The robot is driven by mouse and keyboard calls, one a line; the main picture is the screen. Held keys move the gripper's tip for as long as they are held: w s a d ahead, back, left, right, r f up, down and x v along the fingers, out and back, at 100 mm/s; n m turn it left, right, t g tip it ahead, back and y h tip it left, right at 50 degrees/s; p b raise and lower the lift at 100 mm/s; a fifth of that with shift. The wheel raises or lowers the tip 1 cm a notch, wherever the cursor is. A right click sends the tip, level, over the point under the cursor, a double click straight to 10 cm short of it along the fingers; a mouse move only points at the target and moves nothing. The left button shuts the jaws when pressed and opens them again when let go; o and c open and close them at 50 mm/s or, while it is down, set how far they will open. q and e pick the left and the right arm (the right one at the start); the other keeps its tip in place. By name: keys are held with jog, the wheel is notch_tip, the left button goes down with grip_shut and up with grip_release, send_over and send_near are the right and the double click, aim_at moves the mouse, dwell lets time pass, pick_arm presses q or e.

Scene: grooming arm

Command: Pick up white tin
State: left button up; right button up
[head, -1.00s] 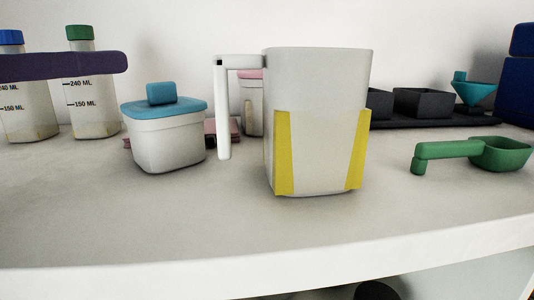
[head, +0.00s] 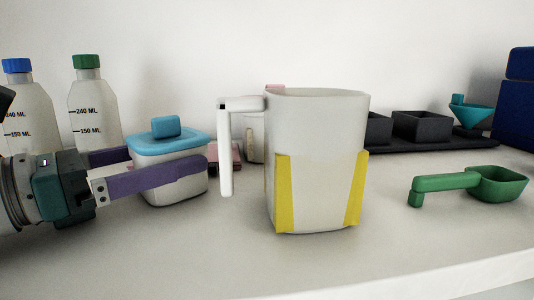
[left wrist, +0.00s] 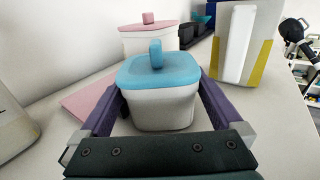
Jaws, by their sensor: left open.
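The white tin (head: 178,198) with a blue lid (head: 167,142) and a blue knob stands upright on the shelf, left of centre in the head view. In the left wrist view the tin (left wrist: 163,108) sits in the middle. My left gripper (head: 185,163) is open, with one purple finger on each side of the tin. In the head view the near finger crosses the tin's front and the far finger goes partly behind it. I cannot tell whether either finger touches it. My right gripper is in neither view.
A white jug (head: 318,125) with yellow stripes stands close to the right. Two bottles (head: 94,118) stand behind at the left. A pink-lidded container (left wrist: 150,38), dark trays (head: 422,127) and a teal funnel (head: 472,115) are farther back. A green scoop (head: 495,184) lies at right.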

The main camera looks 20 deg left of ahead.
pick_arm(q)
jog(key=shift+w+d, duration=0.25)
jog(key=shift+w, duration=0.25)
jog(key=shift+c, duration=0.2)
jog(key=shift+r, duration=0.1)
grip_shut()
